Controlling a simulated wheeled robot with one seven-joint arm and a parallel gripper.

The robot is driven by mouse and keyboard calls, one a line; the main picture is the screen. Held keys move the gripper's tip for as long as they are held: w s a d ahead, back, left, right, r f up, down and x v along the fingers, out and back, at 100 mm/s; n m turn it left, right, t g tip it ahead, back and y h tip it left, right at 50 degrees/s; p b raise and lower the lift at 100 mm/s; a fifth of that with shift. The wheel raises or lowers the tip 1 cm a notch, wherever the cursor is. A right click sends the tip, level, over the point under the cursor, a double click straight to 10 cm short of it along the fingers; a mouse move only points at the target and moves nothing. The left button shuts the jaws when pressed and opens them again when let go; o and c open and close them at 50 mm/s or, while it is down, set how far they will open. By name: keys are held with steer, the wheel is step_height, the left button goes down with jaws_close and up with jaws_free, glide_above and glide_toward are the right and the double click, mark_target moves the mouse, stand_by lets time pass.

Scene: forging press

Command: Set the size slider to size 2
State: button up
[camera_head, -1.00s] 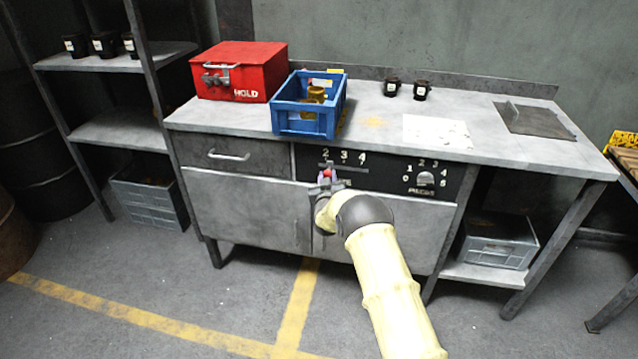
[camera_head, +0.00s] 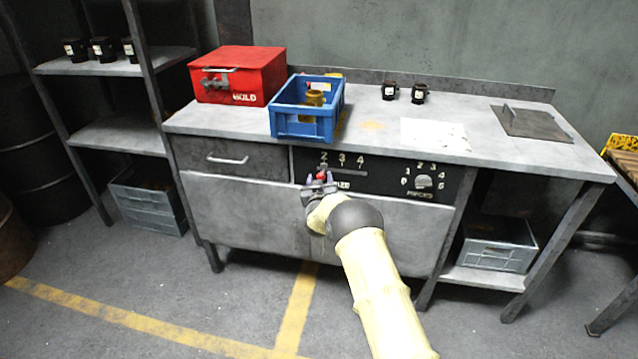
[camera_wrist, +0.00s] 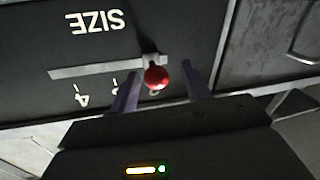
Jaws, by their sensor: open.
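The size slider is a red ball knob (camera_wrist: 157,77) on a short stem, in a light slot (camera_wrist: 95,68) on the black panel marked SIZE. The wrist view is upside down; there the knob is at the slot's right end, with 4 and part of another numeral showing. In the head view the red knob (camera_head: 321,175) is below the numeral 2, left of 3 and 4. My gripper (camera_head: 321,180) is at the panel, open. In the wrist view its fingers (camera_wrist: 161,70) stand on either side of the knob, with a gap visible on each side.
A PIECES dial (camera_head: 423,181) is to the right on the same panel. A drawer handle (camera_head: 228,160) is to the left.

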steer(key=s+p, duration=0.1)
steer(key=s, duration=1.6)
steer(key=shift+s, duration=0.2)
steer(key=s+d+r+g, duration=0.6)
steer(key=s+d+g, duration=0.1)
steer(key=s+d, duration=0.15)
steer(key=s+d+r+m+g+p, duration=0.15)
steer(key=s+d+g, duration=0.25)
steer(key=s, duration=0.9)
steer(key=s+d+r+m+g, duration=0.15)
steer(key=s+d+g, duration=0.25)
steer(key=s, duration=0.8)
step_height(320, 180, up, 23)
steer(key=p, duration=2.2)
steer(key=shift+w+n, duration=0.2)
steer(key=shift+n, duration=0.2)
